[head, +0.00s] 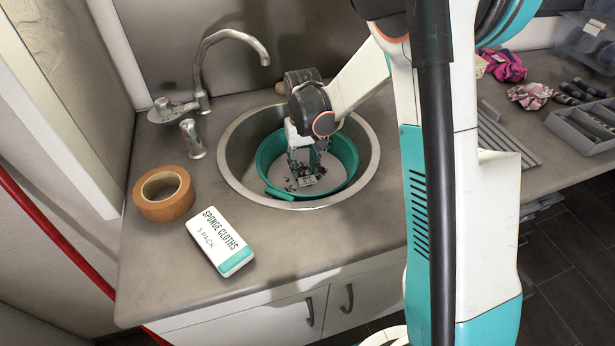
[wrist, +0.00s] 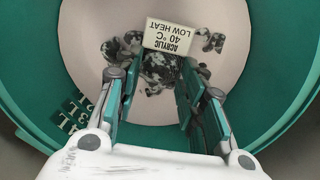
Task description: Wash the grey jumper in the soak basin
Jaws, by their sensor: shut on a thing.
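The soak basin (head: 272,160) is a round teal tub sitting inside the round steel sink in the head view. Its pale bottom and teal wall fill the wrist view (wrist: 276,60). The grey jumper (head: 309,181) is a small bundle mottled in dark grey and white, low inside the basin. In the wrist view, the jumper (wrist: 158,72) lies between my fingers, with a white tag reading "ACRYLIC 40 °C LOW HEAT" at its far side. My gripper (wrist: 160,88) points down into the basin and is shut on the jumper. I cannot tell whether water is in the basin.
A tap (head: 203,75) rises behind the sink. A brown tape roll (head: 164,205) and a sponge cloths pack (head: 220,242) lie on the counter to the left. Pink cloths (head: 505,66) and a grey divided tray (head: 585,128) are at the right, beyond my arm.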

